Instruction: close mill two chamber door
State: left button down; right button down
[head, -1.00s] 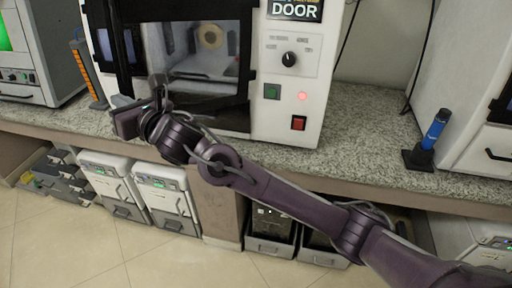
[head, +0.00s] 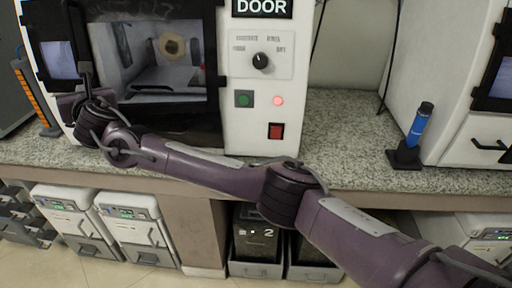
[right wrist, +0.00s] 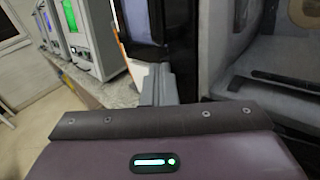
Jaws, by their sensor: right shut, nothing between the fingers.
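The mill (head: 262,110) is a white machine on the counter with a dark front opening. Its chamber (head: 160,65) is visible, with a round tan part and a grey bed inside. The chamber door (head: 50,45), a black-framed panel with a small window, stands open at the left of the opening. It also shows in the right wrist view (right wrist: 150,22), with the chamber interior to its right. My right gripper (right wrist: 158,85) is shut and empty, close to the door's lower part; contact cannot be told. In the head view the right gripper (head: 70,103) is partly hidden by its wrist. My left gripper is out of view.
The mill has a knob (head: 261,61), a green button (head: 243,98) and a red switch (head: 276,131). An orange striped post (head: 33,95) stands left. Drawers and bins are below.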

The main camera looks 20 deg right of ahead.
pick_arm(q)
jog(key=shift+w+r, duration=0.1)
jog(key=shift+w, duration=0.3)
pick_arm(e)
jog(key=shift+w+d+f, duration=0.1)
jog(key=shift+w+d, duration=0.05)
jog(key=shift+w, duration=0.45)
jog(key=shift+w+d+f, duration=0.1)
jog(key=shift+w+d, duration=0.05)
jog(key=shift+w, duration=0.45)
